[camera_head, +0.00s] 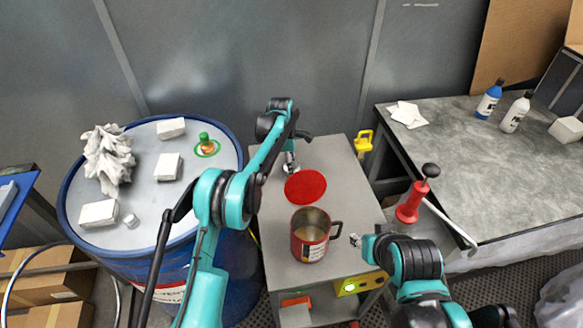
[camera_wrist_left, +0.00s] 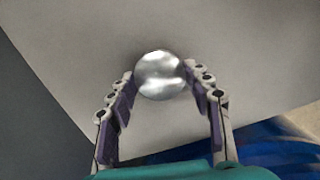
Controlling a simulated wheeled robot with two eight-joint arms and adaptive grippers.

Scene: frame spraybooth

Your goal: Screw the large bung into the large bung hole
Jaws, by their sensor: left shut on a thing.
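My left gripper (camera_head: 290,160) is over the back left of the small grey table. In the left wrist view its two fingers (camera_wrist_left: 160,76) are closed on both sides of a shiny round silver bung (camera_wrist_left: 159,75), above a plain grey surface. In the head view the bung is small and mostly hidden by the gripper. The blue drum (camera_head: 72,232) stands to the left.
A red disc (camera_head: 305,186) and a red mug (camera_head: 310,236) are on the grey table (camera_head: 277,262). White blocks (camera_head: 99,213), a crumpled rag (camera_head: 107,156) and a small silver cylinder (camera_head: 131,221) crowd the drum lid. A red pump (camera_head: 412,202) stands to the right.

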